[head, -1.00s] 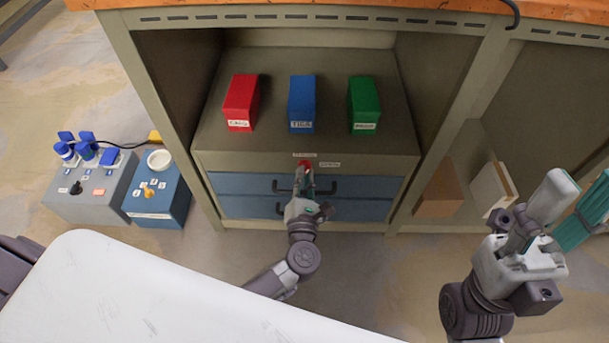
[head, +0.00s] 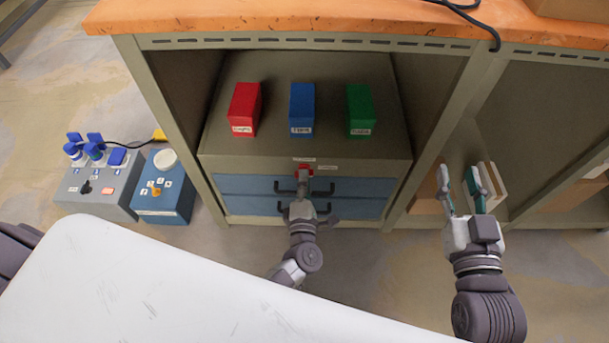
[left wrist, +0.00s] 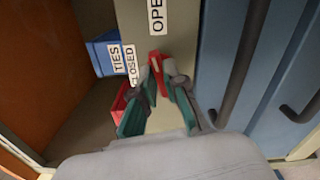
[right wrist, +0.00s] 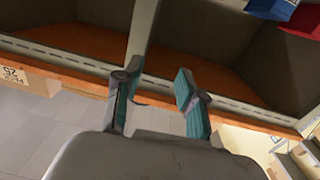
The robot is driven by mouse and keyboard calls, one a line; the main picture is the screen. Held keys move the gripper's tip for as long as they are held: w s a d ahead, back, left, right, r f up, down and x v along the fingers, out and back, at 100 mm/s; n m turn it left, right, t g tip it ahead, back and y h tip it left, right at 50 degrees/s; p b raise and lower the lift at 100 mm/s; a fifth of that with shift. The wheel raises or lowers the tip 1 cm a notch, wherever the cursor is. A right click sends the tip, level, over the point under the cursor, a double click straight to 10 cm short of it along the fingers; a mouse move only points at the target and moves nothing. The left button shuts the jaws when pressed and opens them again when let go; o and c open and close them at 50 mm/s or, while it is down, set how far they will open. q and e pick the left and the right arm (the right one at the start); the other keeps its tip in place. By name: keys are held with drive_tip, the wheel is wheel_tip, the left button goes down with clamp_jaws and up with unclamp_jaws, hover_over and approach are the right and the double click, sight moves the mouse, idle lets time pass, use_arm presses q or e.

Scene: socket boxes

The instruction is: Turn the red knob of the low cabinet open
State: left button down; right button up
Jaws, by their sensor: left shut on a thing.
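The low cabinet (head: 230,152) is grey-green, with blue drawer fronts (head: 243,204) and dark handles. The red knob (head: 305,168) sits on its front strip, above the drawers. My left gripper (head: 303,181) is at the knob. In the left wrist view, the fingers of my left gripper (left wrist: 163,88) are closed on the red knob (left wrist: 156,58), which they partly hide. Labels reading "OPEN" (left wrist: 157,15) and "CLOSED" (left wrist: 131,65) are beside it. My right gripper (head: 465,195) is open and empty, well to the right; its spread fingers (right wrist: 155,95) show in the right wrist view.
Red (head: 244,108), blue (head: 302,108) and green (head: 359,109) boxes stand on the cabinet top. Uprights of the orange-topped bench (head: 165,120) flank it. Two control boxes (head: 100,192) are on the floor at left. A white surface (head: 150,285) fills the foreground.

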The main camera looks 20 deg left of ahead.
use_arm(q)
drive_tip(key=shift+m+p, duration=0.6)
drive_tip(key=shift+m, duration=0.9)
use_arm(e)
wheel_tip(320, 180, down, 6)
drive_tip(key=s+d+g+h, duration=0.1)
drive_tip(key=s+g, duration=0.1)
drive_tip(key=g, duration=0.2)
drive_tip(key=shift+d, duration=0.2)
use_arm(q)
drive_tip(key=c, duration=1.2)
unclamp_jaws()
drive_tip(key=shift+s, duration=0.1)
drive_tip(key=v, duration=1.2)
drive_tip(key=shift+r, duration=0.1)
